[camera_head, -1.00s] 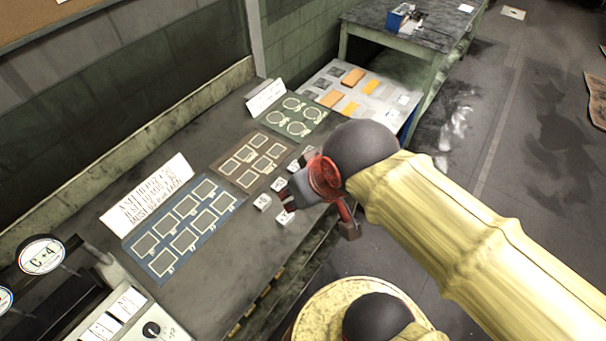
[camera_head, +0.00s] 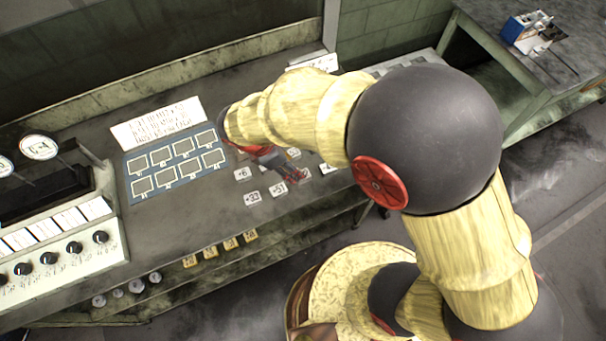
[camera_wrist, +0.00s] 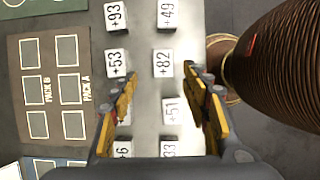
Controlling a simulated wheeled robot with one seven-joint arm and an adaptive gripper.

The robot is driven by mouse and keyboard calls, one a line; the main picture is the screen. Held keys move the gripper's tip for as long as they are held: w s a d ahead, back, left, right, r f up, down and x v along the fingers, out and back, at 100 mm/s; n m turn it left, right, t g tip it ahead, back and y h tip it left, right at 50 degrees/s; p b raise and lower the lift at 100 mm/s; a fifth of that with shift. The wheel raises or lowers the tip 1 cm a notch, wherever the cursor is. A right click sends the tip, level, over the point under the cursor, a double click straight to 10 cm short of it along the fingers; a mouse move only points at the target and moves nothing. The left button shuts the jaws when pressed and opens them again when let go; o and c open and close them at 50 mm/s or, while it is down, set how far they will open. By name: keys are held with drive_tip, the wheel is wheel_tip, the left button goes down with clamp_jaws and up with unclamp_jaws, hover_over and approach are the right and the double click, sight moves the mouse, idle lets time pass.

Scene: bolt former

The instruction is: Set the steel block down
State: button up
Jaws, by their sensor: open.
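Several small pale blocks with printed numbers stand on the grey bench; I cannot tell which is the steel block, and none is seen held. In the wrist view, block +82 (camera_wrist: 163,63) is near the gap between my fingertips, and block +51 (camera_wrist: 172,111) is lower, by the right finger. Block +53 (camera_wrist: 117,62) is just outside the left finger. My gripper (camera_wrist: 162,76) is open above the blocks. In the head view my gripper (camera_head: 296,175) is over the block group, near block +51 (camera_head: 278,189) and right of block +6 (camera_head: 242,174); my arm hides part of the group.
A blue board with outlined squares (camera_head: 158,185) lies left of the blocks, under a written sign (camera_head: 158,123). A brown board (camera_wrist: 32,88) marked PACK A and PACK B is beside them. A panel with dials (camera_head: 62,258) stands at left.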

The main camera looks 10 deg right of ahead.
drive_tip(key=b+x, duration=0.1)
drive_tip(key=x, duration=0.2)
drive_tip(key=b+x, duration=0.1)
drive_tip(key=x, duration=0.2)
drive_tip(key=shift+s+d+f, duration=0.2)
drive_tip(key=shift+d+f, duration=0.05)
drive_tip(key=shift+f, duration=0.05)
drive_tip(key=shift+c, duration=0.8)
clamp_jaws()
